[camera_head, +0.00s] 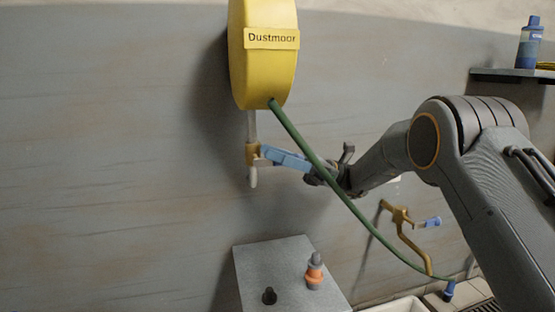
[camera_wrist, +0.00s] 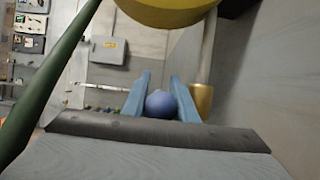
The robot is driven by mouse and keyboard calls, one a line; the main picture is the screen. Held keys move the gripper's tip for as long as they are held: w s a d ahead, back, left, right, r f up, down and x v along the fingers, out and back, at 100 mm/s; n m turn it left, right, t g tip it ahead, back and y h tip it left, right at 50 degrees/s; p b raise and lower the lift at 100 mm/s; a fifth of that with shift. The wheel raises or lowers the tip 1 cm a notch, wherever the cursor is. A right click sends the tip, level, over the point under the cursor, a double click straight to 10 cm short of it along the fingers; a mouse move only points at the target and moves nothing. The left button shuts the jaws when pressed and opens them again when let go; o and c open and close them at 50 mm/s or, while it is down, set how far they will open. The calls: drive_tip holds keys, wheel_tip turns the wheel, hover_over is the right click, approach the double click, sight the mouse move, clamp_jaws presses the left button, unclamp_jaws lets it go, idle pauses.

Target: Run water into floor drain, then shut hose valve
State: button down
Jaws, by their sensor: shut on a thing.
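The yellow hose reel (camera_head: 262,70), labelled Dustmoor, hangs on the grey wall; its underside shows at the top of the wrist view (camera_wrist: 168,12). Below it, the brass hose valve (camera_head: 253,154) sits on a vertical pipe. My gripper (camera_head: 272,153) has pale blue fingers and is shut on the valve's rounded blue handle (camera_wrist: 161,104). The brass body stands just right of the fingers in the wrist view (camera_wrist: 202,98). The green hose (camera_head: 335,185) slants down right, passing in front of my arm, to a blue nozzle (camera_head: 449,291) at the floor grate (camera_head: 486,307). I cannot make out water.
A brass bracket or tap (camera_head: 401,216) with a blue end is on the wall under my arm. A grey stand (camera_head: 290,262) holds an orange-and-grey object (camera_head: 314,272) and a dark knob. A white basin (camera_head: 398,306) is at the bottom edge. A shelf (camera_head: 510,75) holds a blue bottle (camera_head: 529,45).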

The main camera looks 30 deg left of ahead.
idle(0.3)
drive_tip(key=c, duration=1.8)
unclamp_jaws()
drive_tip(key=shift+o, duration=0.2)
drive_tip(key=shift+w+f, duration=0.1)
drive_tip(key=w+d+b, duration=0.1)
drive_tip(key=b, duration=0.3)
drive_tip(key=shift+f, duration=0.4)
drive_tip(key=b+v, duration=0.5)
drive_tip(key=b, duration=0.8)
drive_tip(key=shift+b, duration=0.35)
drive_tip(key=shift+w+d+f+b, duration=0.15)
drive_tip(key=shift+w+d+b, duration=0.2)
drive_tip(key=shift+b, duration=0.5)
